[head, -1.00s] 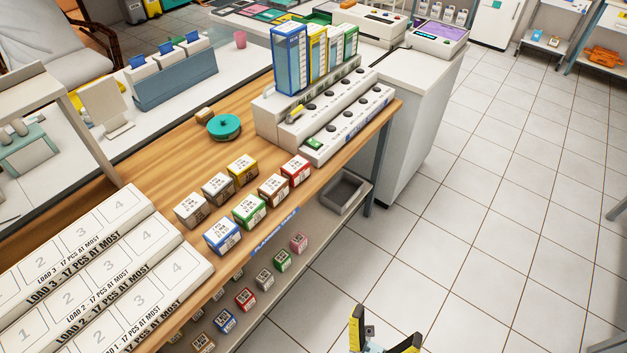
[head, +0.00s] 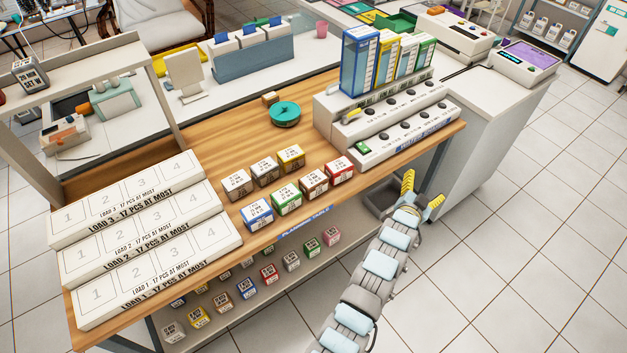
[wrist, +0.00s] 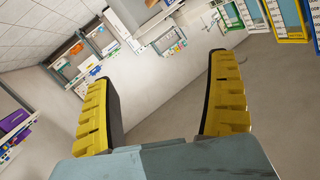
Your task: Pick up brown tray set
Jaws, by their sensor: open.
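Several small white-labelled boxes with coloured sides stand in two rows on the wooden table in the head view. An orange-brown box (head: 313,185) sits in the front row between a green box (head: 287,200) and a red box (head: 340,170). Two duller brownish boxes, one at the left (head: 237,185) and one beside it (head: 265,171), stand in the back row. I cannot read which is the brown tray set. My gripper (head: 421,192) is open and empty, right of the boxes beyond the table's front edge. The wrist view shows its yellow fingers (wrist: 163,68) apart, with no box between them.
A lower shelf (head: 340,262) under the wooden table (head: 222,130) holds more small boxes. A white device (head: 405,125) with tall coloured packs stands at the table's right end. White loading racks (head: 150,235) fill the left end. Tiled floor in front is free.

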